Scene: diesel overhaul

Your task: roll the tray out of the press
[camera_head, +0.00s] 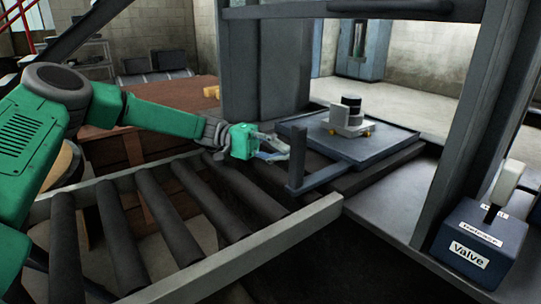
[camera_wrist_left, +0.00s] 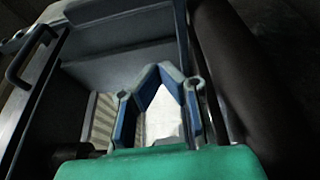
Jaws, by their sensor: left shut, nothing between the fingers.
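The flat blue-grey tray (camera_head: 395,140) lies inside the press frame (camera_head: 468,110), carrying a small light block with a dark cylinder (camera_head: 350,112). An upright grey post (camera_head: 298,158) rises at the tray's near left end, by the roller table. My left gripper (camera_head: 280,150) is just left of this post; I cannot tell whether it touches it. Its fingers are shut and empty, and their tips meet in the left wrist view (camera_wrist_left: 160,72). My right gripper is not in view.
A roller table (camera_head: 245,250) with several dark rollers lies empty at the near left. A blue valve box (camera_head: 480,245) with a pale-topped lever (camera_head: 505,185) stands at the right. A dark bar handle (camera_wrist_left: 28,55) shows at the left of the wrist view.

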